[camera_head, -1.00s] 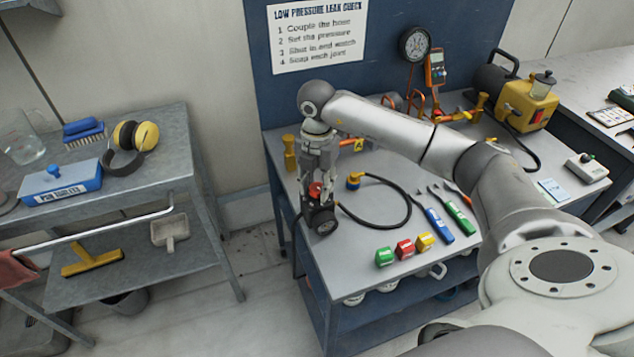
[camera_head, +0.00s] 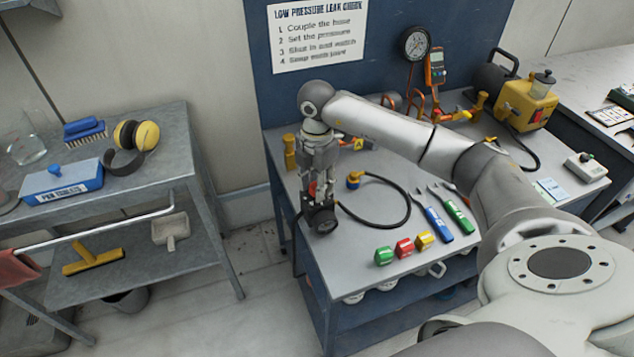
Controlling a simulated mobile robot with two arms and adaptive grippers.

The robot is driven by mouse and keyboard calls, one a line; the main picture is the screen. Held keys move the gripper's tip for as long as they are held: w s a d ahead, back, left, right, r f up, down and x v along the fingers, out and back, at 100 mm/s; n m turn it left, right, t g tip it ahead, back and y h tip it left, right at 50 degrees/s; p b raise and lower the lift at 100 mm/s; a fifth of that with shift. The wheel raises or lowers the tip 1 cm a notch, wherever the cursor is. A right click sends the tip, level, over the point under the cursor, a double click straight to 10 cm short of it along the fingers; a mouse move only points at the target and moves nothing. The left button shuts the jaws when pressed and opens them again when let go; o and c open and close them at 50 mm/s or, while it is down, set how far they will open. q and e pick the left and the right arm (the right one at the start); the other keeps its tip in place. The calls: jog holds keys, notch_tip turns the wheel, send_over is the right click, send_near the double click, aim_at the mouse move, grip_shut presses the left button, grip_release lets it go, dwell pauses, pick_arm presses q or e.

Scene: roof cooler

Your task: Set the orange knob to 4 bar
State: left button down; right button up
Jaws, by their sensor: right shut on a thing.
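My right gripper (camera_head: 315,190) points down at the left front of the blue bench (camera_head: 345,285). It is shut on the orange-red knob (camera_head: 312,188), which shows only as a small patch between the fingers. The knob sits on top of a dark unit with a round dial (camera_head: 324,222) facing the front. The dial's reading is too small to tell. My left gripper is not in view.
Green, red and yellow blocks (camera_head: 404,247) lie at the bench's front edge. Blue and green tools (camera_head: 438,224) lie to their right. A grey cart (camera_head: 150,190) stands at the left, with a floor gap between.

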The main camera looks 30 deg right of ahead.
jog(key=shift+w+r, duration=0.1)
jog(key=o, duration=1.1)
jog(key=shift+c, duration=0.2)
notch_tip(320, 180, up, 12)
